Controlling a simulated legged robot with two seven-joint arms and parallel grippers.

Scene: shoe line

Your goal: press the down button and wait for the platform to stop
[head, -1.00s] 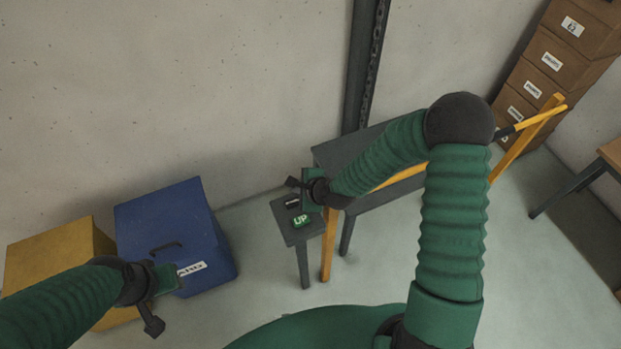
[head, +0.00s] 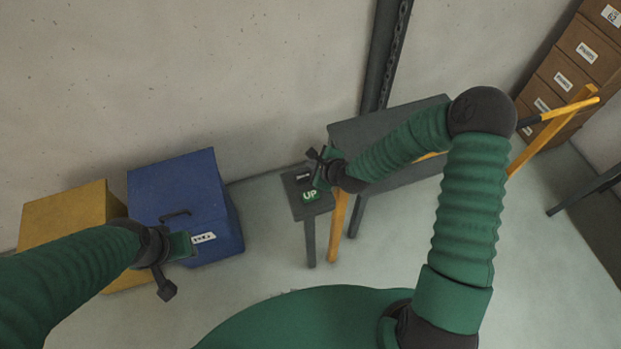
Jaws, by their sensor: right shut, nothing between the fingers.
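A small grey stand (head: 291,199) holds a green button marked UP (head: 310,196) and, behind it, a dark button with a small white label (head: 303,177), too small to read. My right gripper (head: 317,154) is shut and empty, just above and slightly right of the dark button, apart from it in the picture; its height above the stand is hard to judge. The grey platform (head: 348,138) is right of the stand, partly hidden by my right arm. My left gripper (head: 168,286) is in front of the blue box, and its jaw opening is unclear.
A blue box (head: 180,180) with a handle and white label and a yellow box (head: 62,212) stand at left. A dark mast with a chain (head: 387,50) rises behind the platform. Yellow rails (head: 553,130) and brown labelled boxes (head: 573,62) are at right.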

